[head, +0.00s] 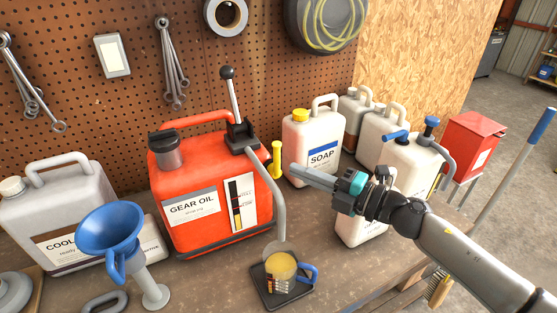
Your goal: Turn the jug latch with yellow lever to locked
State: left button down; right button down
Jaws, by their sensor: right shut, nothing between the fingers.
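The red-orange gear oil jug (180,165) stands on the bench in the middle of the head view. A yellow lever (276,158) stands roughly upright at the jug's right side, beside its grey spout pipe. The latch body behind it is too small to make out. My right gripper (296,170) comes in from the right, its long grey fingers shut and empty. The fingertips point left and show just right of the yellow lever's lower part; I cannot tell whether they touch it. My left gripper is not in view.
A cup (281,268) with a blue handle sits on a black tray (267,296) below the spout. A soap jug (302,160) and several white jugs stand behind my right gripper. A blue funnel (110,230) and coolant jug (70,190) stand left. The pegboard wall closes the back.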

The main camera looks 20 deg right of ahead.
aim_at(279, 164)
jog(key=shift+p+x, duration=0.5)
jog(key=shift+x, duration=2.35)
jog(key=shift+d+m+b, duration=0.15)
jog(key=shift+m+b, duration=0.25)
